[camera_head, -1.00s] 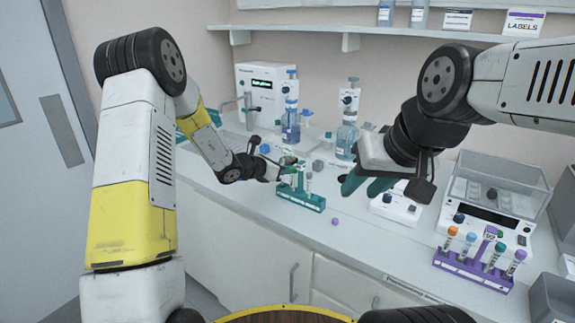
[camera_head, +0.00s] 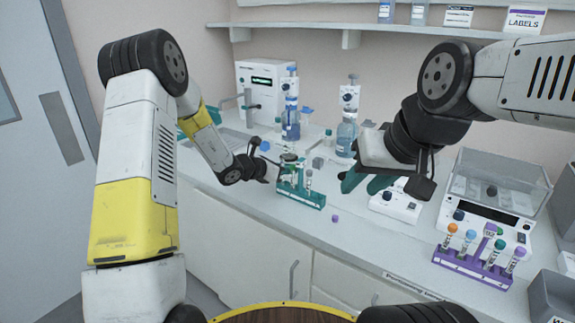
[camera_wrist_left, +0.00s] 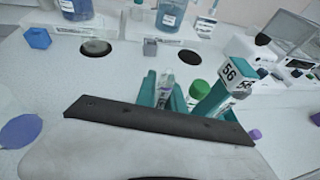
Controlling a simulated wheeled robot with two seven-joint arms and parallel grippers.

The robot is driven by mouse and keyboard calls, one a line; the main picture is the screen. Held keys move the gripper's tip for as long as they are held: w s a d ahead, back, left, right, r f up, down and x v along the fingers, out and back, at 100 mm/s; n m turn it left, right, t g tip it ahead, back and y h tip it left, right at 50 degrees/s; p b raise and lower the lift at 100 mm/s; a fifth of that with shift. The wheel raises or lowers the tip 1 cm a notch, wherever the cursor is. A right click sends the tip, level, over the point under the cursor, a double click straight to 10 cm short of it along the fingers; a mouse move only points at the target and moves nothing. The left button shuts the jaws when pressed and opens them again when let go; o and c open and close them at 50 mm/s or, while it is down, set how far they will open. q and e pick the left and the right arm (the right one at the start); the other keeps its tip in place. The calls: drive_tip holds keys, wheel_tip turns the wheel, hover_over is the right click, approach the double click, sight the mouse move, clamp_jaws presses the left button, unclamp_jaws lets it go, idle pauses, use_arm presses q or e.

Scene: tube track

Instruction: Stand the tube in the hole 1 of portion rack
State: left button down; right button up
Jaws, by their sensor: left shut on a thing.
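My left gripper (camera_head: 284,168) is at the teal rack (camera_head: 310,199) on the counter. In the left wrist view, its teal fingers (camera_wrist_left: 163,92) are shut on a clear tube (camera_wrist_left: 165,84), whose top shows between them. The tube's lower end is hidden, so I cannot tell whether it sits in a hole. A green cap (camera_wrist_left: 199,91) shows just right of the fingers, beside a teal post (camera_wrist_left: 228,84) labelled 56. Another clear tube (camera_head: 308,179) stands in the rack. My right gripper (camera_head: 364,183) is open and empty above the counter. I cannot read the hole numbers.
A purple rack (camera_head: 474,269) with several capped tubes stands at the right. A loose purple cap (camera_head: 335,218) lies in front of the teal rack. Bottles with dispensers (camera_head: 347,134) stand behind, and a white device (camera_head: 396,204) stands to the right. The front counter strip is mostly clear.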

use_arm(q)
drive_tip(key=shift+f, duration=0.25)
drive_tip(key=shift+f, duration=0.4)
drive_tip(key=c, duration=1.3)
unclamp_jaws()
drive_tip(key=shift+c, duration=0.2)
drive_tip(key=shift+v, duration=3.9)
